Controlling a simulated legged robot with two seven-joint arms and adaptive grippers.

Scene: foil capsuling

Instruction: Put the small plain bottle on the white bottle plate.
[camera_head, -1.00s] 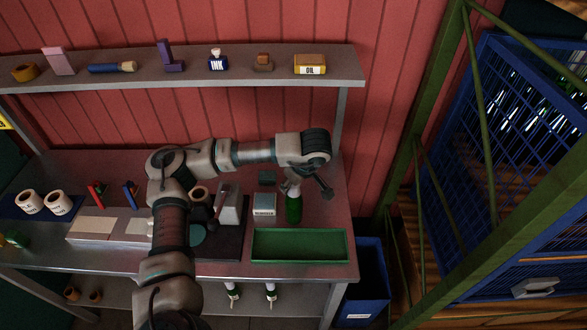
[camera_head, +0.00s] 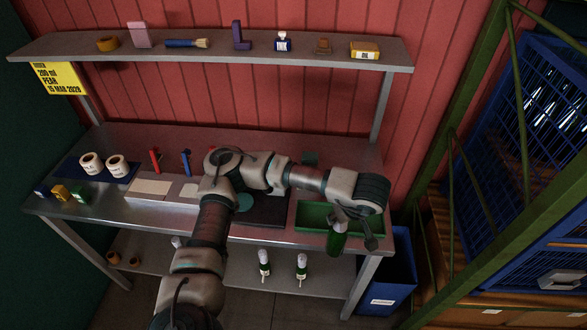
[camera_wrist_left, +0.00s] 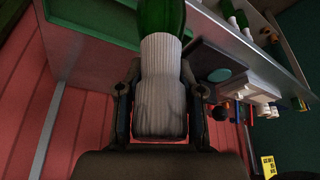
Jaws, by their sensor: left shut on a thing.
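My left gripper (camera_head: 348,212) is shut on the pale neck of a green bottle (camera_head: 337,240). The bottle hangs over the front right of the green tray, near the bench's front edge. In the left wrist view, the pale ribbed neck (camera_wrist_left: 160,90) sits between both fingers, with the green body (camera_wrist_left: 158,20) beyond it. Two pale flat plates lie on the bench to the left, a wider one (camera_head: 150,187) and a narrower one (camera_head: 189,190). I cannot tell which is the bottle plate. My arm covers the bench middle. My right gripper is not in view.
The green tray (camera_head: 310,222) lies at the bench's right end. Green bottles with white necks (camera_head: 264,264) are at the lower shelf. A blue bin (camera_head: 388,285) stands right of the bench. White rolls (camera_head: 117,166) and small coloured blocks (camera_head: 61,193) are at the left.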

